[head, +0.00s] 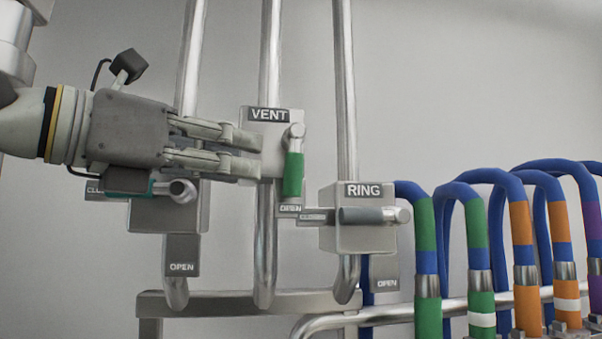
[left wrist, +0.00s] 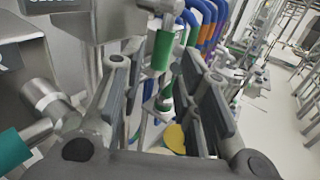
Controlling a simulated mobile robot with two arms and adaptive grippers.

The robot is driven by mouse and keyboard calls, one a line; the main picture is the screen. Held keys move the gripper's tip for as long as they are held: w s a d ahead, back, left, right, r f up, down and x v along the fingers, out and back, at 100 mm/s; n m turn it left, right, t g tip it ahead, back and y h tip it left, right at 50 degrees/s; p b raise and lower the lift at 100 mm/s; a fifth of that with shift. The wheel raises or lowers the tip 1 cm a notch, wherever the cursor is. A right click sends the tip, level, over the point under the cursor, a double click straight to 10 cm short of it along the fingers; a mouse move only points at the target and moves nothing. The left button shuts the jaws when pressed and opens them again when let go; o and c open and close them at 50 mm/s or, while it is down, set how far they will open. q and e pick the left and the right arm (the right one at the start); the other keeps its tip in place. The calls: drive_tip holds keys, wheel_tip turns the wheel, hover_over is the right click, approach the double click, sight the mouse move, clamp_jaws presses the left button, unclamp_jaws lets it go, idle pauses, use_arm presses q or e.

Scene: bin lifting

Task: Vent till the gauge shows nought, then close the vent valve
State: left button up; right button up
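The vent valve (head: 270,115) is a grey box labelled VENT on a vertical pipe. Its green-sleeved lever (head: 293,174) hangs straight down toward the OPEN plate; the lever also shows in the left wrist view (left wrist: 162,50), between and beyond the fingertips. My left gripper (head: 250,153) comes in from the left, in front of the vent valve, fingertips just left of the lever. Its fingers are apart with nothing between them; it also shows in the left wrist view (left wrist: 165,70). I see no gauge in either view. My right gripper is out of view.
Several blue hoses with coloured bands (head: 425,240) crowd the right side.

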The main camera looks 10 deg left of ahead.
sight(286, 164)
use_arm(q)
drive_tip(key=w+d+p, duration=0.2)
drive_tip(key=shift+w+d+r, duration=0.15)
drive_tip(key=shift+d+r, duration=0.15)
drive_tip(key=p+x, duration=0.1)
drive_tip(key=x, duration=0.2)
drive_tip(key=shift+w+f, duration=0.1)
drive_tip(key=shift+w, duration=0.35)
drive_tip(key=shift+p+x, duration=0.4)
drive_tip(key=shift+x, duration=0.7)
drive_tip(key=shift+w+d+f, duration=0.1)
drive_tip(key=shift+d, duration=0.05)
drive_tip(key=shift+w, duration=0.1)
drive_tip(key=shift+c, duration=0.4)
clamp_jaws()
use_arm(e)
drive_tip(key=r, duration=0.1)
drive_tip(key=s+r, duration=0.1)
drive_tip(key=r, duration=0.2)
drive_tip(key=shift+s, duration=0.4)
